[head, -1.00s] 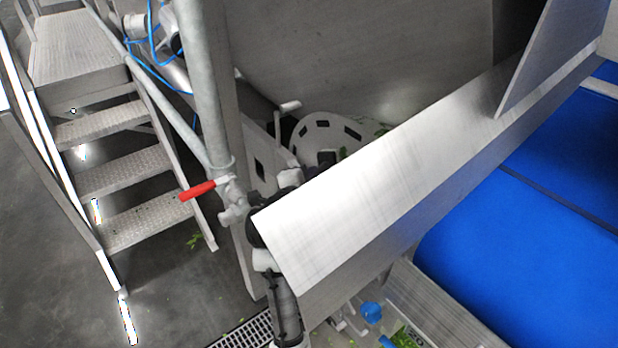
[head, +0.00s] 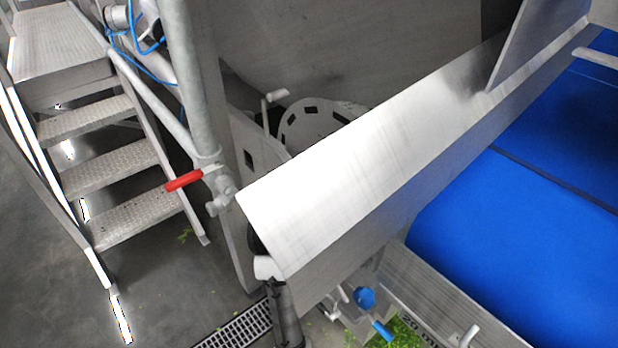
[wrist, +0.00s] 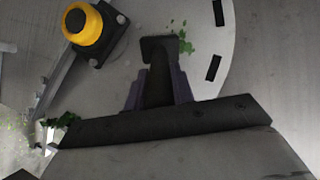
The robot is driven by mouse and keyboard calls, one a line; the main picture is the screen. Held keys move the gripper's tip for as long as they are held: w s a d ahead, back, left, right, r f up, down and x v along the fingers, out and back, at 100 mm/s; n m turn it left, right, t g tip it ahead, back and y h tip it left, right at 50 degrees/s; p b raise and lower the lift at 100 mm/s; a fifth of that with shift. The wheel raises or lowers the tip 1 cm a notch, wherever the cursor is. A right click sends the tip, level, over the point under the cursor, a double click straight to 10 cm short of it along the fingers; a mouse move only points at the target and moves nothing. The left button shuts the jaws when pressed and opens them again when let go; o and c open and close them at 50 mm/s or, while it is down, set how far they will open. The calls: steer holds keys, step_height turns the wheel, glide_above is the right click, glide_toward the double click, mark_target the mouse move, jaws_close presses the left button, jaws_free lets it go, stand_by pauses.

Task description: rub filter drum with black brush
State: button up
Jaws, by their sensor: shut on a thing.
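The filter drum (head: 297,112) is a pale round part with dark slots, partly hidden behind the sloped metal plate in the head view. In the wrist view its slotted face (wrist: 205,78) fills the upper middle. My gripper (wrist: 158,90) has purple-grey fingers shut on the black brush (wrist: 159,52), which extends up in front of the drum face. I cannot tell whether the brush touches the drum. Green leaf bits (wrist: 181,42) lie on the drum beside the brush tip. In the head view the plate hides my gripper and the brush.
The sloped plate (head: 350,165) stands between the head camera and the drum. A yellow-and-black button (wrist: 88,26) is near the brush at upper left. A red-handled valve (head: 184,181) and steps (head: 125,165) are left; a blue belt (head: 510,220) is right.

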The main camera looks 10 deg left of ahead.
steer(key=shift+w+a, duration=0.9)
steer(key=shift+a, duration=0.05)
steer(key=shift+w+a+b, duration=0.3)
steer(key=shift+w+a, duration=0.4)
steer(key=shift+a, duration=0.35)
steer(key=shift+w+a, duration=0.85)
steer(key=shift+r, duration=0.1)
